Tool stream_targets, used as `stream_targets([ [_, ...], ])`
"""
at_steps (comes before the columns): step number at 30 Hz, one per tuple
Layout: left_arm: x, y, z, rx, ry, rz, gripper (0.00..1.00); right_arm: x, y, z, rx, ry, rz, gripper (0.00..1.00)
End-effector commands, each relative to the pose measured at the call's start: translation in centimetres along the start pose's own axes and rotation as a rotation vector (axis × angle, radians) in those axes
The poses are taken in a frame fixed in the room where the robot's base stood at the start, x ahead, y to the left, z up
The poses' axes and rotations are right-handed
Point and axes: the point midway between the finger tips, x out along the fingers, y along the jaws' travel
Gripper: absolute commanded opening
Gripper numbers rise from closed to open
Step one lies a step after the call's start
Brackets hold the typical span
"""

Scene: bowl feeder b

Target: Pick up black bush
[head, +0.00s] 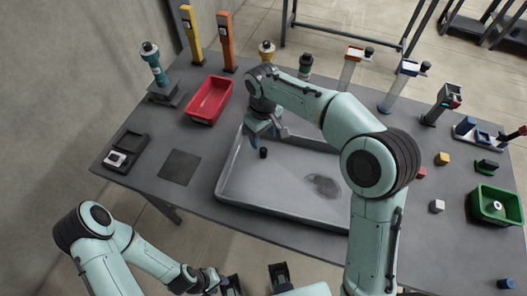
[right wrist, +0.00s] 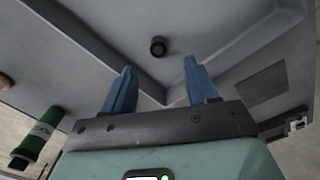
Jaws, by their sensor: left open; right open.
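The black bush (head: 263,153) is a small dark cylinder on the floor of the grey tray (head: 235,190), near its back left. In the right wrist view the bush (right wrist: 158,46) shows its round end with a hole, just beyond the fingertips. My right gripper (head: 266,138) is open and empty, close above and behind the bush. Its two blue fingers (right wrist: 160,67) are spread apart, with the bush ahead of the gap and not between them. My left gripper (head: 256,281) is open at the bottom edge, away from the table and partly cut off.
A red bin (head: 209,99) stands left of the tray, and a green bin (head: 495,206) at the far right. A dark square mat (head: 180,167) lies at the left. Several posts and bottles line the back. My right arm hides part of the tray's right side.

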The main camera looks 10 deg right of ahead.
Motion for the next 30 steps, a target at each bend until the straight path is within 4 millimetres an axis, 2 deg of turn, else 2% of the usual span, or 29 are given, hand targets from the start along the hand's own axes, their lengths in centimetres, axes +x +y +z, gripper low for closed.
stream_targets([
  [1,0.2,-0.1,0.0,0.000,-0.001,0.000,0.43,1.0,0.1,0.0,0.001,-0.002,0.000,0.58],
  [9,0.4,-0.1,0.0,0.000,-0.001,0.000,0.43,3.1,0.1,0.0,0.001,-0.001,0.000,0.58],
  [18,0.7,-0.2,0.1,0.000,-0.002,0.000,0.43,7.2,0.2,-0.1,0.001,-0.002,0.000,0.58],
  [27,0.7,-0.2,0.1,0.000,-0.002,0.000,0.43,7.7,0.2,-0.1,0.001,0.001,0.001,0.58],
  [29,0.7,-0.2,0.1,0.000,-0.002,0.000,0.43,7.7,0.2,-0.1,0.001,0.001,0.001,0.39],
  [30,0.7,-0.2,0.1,0.000,-0.002,0.000,0.43,7.7,0.2,-0.1,0.001,0.001,0.001,0.26],
])
